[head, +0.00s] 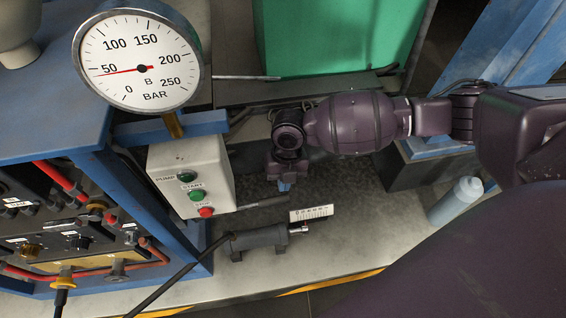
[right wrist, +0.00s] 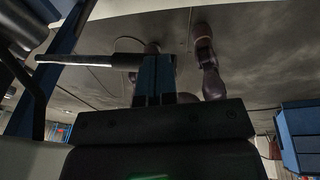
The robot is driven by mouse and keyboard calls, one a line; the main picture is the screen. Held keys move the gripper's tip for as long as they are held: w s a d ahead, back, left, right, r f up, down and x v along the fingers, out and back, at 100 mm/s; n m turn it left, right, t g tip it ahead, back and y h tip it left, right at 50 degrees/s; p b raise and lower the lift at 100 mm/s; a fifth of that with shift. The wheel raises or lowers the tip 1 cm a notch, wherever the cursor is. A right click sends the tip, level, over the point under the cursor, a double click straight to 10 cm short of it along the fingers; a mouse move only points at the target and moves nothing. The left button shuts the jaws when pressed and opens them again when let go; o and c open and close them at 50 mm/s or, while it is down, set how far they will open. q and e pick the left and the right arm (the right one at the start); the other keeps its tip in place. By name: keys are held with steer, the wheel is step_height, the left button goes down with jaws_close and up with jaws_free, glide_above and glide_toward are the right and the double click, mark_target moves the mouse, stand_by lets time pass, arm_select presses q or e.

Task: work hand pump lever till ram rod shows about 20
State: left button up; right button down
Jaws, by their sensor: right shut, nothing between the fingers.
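My right gripper (head: 285,185) is shut and empty, pointing down above the grey bench top. In the right wrist view its blue fingers (right wrist: 154,78) are together. A dark lever handle (head: 262,202) lies just below and left of the fingertips. In the right wrist view a light rod with a dark sleeve (right wrist: 85,60) ends at or behind the fingers; I cannot tell whether they touch. The dark ram cylinder (head: 260,240) lies in front, with a short bright rod (head: 299,230) at its right end. A small white scale (head: 312,213) stands above the rod; its figures are too small to read.
A pressure gauge (head: 138,62) has its red needle a little below 50. A white control box (head: 190,180) with green and red buttons stands left of the lever. A pale bottle (head: 455,203) stands at right. A black hose (head: 180,275) runs to the cylinder.

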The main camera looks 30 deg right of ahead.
arm_select(q)
steer(key=p, duration=0.1)
steer(key=s+n+p, duration=0.1)
steer(key=p, duration=0.1)
steer(key=shift+s+a+r, duration=0.2)
steer(key=shift+a+r, duration=0.05)
steer(key=shift+a, duration=0.15)
arm_select(e)
steer(key=d+r, duration=0.2)
steer(key=r, duration=0.4)
steer(key=w+d+r, duration=0.1)
steer(key=d+r, duration=0.2)
steer(key=r, duration=0.4)
steer(key=shift+r, duration=0.2)
arm_select(q)
steer(key=shift+w+d, duration=0.1)
steer(key=shift+w, duration=0.1)
arm_select(e)
steer(key=shift+w+a, duration=0.1)
